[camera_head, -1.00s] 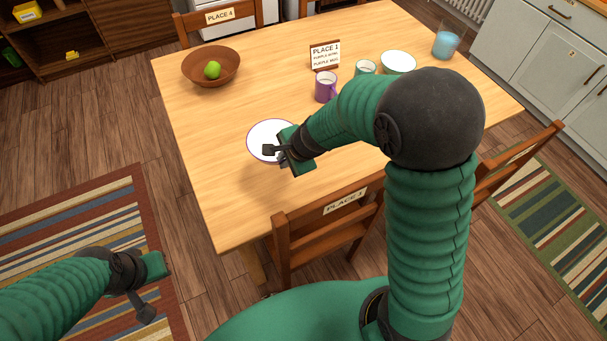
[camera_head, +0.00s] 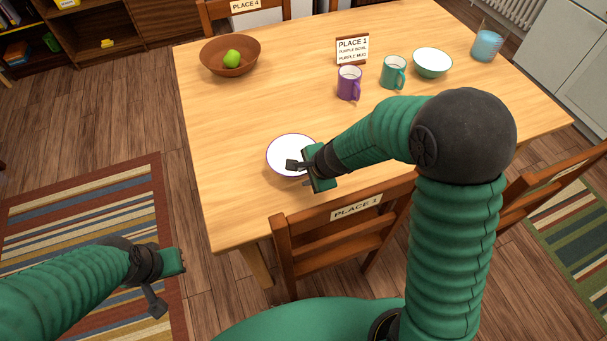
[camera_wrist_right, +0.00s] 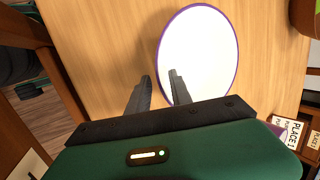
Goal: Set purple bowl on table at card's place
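The purple bowl (camera_head: 291,152), white inside with a purple rim, is at the table's near left, in front of the chair labelled PLACE 1. My right gripper (camera_head: 294,166) is at its near right rim. In the right wrist view the bowl (camera_wrist_right: 200,50) has its rim between the two fingers (camera_wrist_right: 159,78), one inside and one outside, with a narrow gap. It seems held; I cannot tell whether its base touches the table. The card (camera_head: 352,49) reads PLACE 1, purple bowl, purple mug. My left gripper (camera_head: 156,306) hangs over the rug, its finger gap unclear.
On the wooden table (camera_head: 250,105) stand a purple mug (camera_head: 349,83), a green mug (camera_head: 393,72), a green bowl (camera_head: 432,62), a blue cup (camera_head: 487,45) and a brown bowl (camera_head: 229,54) with a green fruit. The PLACE 1 chair (camera_head: 345,225) stands at the near edge.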

